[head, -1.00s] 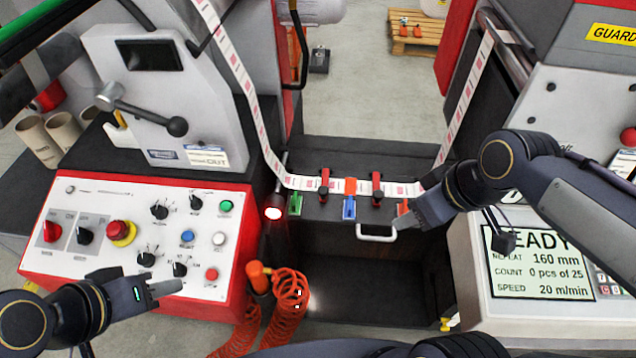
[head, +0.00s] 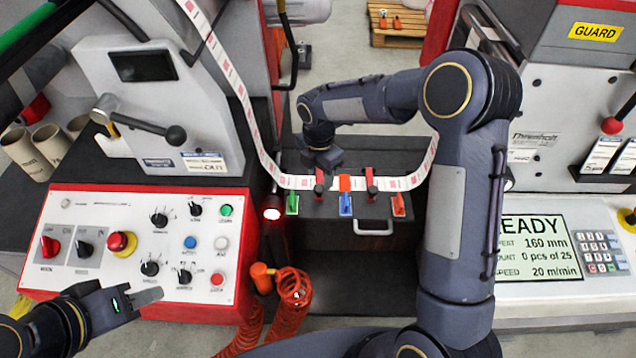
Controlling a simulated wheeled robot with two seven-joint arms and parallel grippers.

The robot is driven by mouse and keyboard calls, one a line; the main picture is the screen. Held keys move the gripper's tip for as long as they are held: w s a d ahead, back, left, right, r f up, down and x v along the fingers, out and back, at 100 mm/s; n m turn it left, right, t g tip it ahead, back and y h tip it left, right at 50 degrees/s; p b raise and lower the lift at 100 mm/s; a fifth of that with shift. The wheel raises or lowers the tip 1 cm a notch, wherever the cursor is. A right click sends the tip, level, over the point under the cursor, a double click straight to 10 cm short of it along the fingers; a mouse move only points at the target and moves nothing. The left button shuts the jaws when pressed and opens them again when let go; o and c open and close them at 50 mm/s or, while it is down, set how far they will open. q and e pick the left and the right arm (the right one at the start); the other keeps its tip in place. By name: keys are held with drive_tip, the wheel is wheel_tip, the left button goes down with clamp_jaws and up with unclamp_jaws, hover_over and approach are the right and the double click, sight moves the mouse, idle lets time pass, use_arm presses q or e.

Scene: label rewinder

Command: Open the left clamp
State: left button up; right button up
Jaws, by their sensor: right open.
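The left clamp (head: 319,187) is a small red piece across the printed label web (head: 300,182) on the dark splice table. Its upper end is close to my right gripper, and I cannot tell whether they touch. A similar red right clamp (head: 371,188) stands further right on the web. My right gripper (head: 325,162) is just above and behind the left clamp, pointing down; its fingers are small and partly hidden by its own body. My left gripper (head: 148,297) is over the lower edge of the control panel, away from the clamps; its finger gap is not clear.
Green (head: 292,203), blue (head: 346,205) and orange (head: 398,205) pieces sit along the table's front edge. An orange patch (head: 345,183) lies between the clamps. A white handle (head: 373,229) sticks out below. A coiled orange hose (head: 293,290) hangs left of the dark opening.

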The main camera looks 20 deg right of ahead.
sight(319, 187)
drive_tip(key=shift+f, duration=2.3)
drive_tip(key=shift+c, duration=0.4)
clamp_jaws()
